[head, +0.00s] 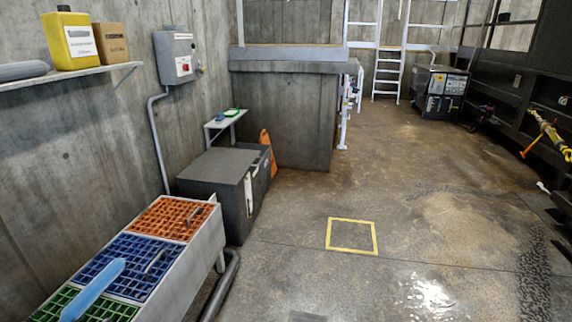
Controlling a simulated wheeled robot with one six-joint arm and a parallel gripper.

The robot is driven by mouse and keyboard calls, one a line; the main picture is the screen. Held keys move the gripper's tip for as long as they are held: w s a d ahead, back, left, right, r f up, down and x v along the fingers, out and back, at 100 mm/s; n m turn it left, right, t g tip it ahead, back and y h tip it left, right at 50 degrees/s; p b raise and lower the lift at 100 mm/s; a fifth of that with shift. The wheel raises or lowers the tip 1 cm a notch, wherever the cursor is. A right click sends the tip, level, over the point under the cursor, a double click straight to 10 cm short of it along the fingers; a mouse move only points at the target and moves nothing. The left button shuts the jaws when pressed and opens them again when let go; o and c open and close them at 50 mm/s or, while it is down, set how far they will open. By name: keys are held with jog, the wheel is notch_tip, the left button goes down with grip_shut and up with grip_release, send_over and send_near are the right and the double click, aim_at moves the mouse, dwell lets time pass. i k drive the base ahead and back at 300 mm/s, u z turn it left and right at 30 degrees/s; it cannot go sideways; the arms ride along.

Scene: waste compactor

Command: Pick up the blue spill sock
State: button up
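The blue spill sock (93,290) is a long, light blue, rounded roll at the lower left of the head view. It lies at a slant across the blue grating (138,252) and the green grating (116,311) of a grey metal bench. Its near end is close to the bottom edge of the picture. My gripper is not in view, so its place relative to the sock cannot be seen.
The bench also has an orange grating (172,214). A dark grey box (215,178) stands beyond it. A wall shelf (75,76) above holds a yellow canister (70,42), a cardboard box (110,43) and a grey roll (22,71). The floor (285,270) to the right is open.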

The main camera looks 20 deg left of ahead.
aim_at(74, 309)
jog(key=u, duration=0.2)
jog(key=i, duration=1.55)
jog(key=u, duration=1.15)
jog(key=i, duration=0.85)
jog(key=u, duration=1.75)
jog(key=i, duration=0.7)
jog(key=u, duration=0.3)
